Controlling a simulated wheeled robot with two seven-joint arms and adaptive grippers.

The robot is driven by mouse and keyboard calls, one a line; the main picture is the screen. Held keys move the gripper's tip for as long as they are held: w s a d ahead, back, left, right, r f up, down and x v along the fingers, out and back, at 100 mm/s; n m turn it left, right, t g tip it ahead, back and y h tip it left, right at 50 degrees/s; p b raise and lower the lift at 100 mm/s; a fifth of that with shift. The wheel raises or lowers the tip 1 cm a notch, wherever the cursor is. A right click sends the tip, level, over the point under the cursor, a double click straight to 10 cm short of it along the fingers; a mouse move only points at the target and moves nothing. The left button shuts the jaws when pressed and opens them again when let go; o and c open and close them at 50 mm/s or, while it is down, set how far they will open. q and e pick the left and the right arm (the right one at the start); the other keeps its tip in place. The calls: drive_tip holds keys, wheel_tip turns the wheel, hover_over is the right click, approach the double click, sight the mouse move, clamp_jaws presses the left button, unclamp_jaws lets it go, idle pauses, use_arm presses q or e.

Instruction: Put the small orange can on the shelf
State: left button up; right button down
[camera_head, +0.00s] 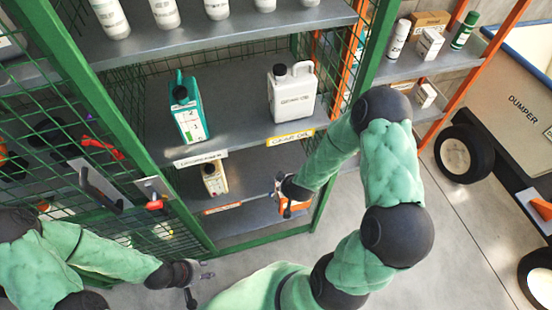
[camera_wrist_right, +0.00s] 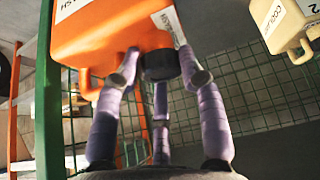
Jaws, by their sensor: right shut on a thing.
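The small orange can (camera_head: 297,208) is at my right gripper (camera_head: 281,187), in front of the right part of the lower shelf (camera_head: 241,219) in the head view. In the wrist view the orange can (camera_wrist_right: 100,35) fills the upper left, tilted, with its black cap (camera_wrist_right: 160,65) between the fingers of my right gripper (camera_wrist_right: 160,82). The gripper is shut on it. Whether the can touches a shelf cannot be told. My left gripper (camera_head: 200,281) is low at the left, outside the green cage, its fingers apart and empty.
The middle shelf (camera_head: 235,125) holds a teal jug (camera_head: 187,108) and a white jug (camera_head: 292,92). A cream can (camera_head: 214,178) stands on the lower shelf. The open mesh door (camera_head: 95,115) is at the left, a green post (camera_head: 375,45) at the right. A dumper (camera_head: 510,100) stands farther right.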

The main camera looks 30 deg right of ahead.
drive_tip(key=w+d, duration=0.1)
drive_tip(key=w, duration=0.6)
drive_tip(key=w+d+f+b, duration=0.1)
drive_tip(key=w+d, duration=0.1)
drive_tip(key=w, duration=0.5)
drive_tip(key=shift+d+f+b, duration=0.15)
drive_tip(key=shift+d+b, duration=0.1)
drive_tip(key=shift+b, duration=0.05)
drive_tip(key=c, duration=0.7)
unclamp_jaws()
drive_tip(key=shift+s+f, duration=0.1)
drive_tip(key=shift+c, duration=0.2)
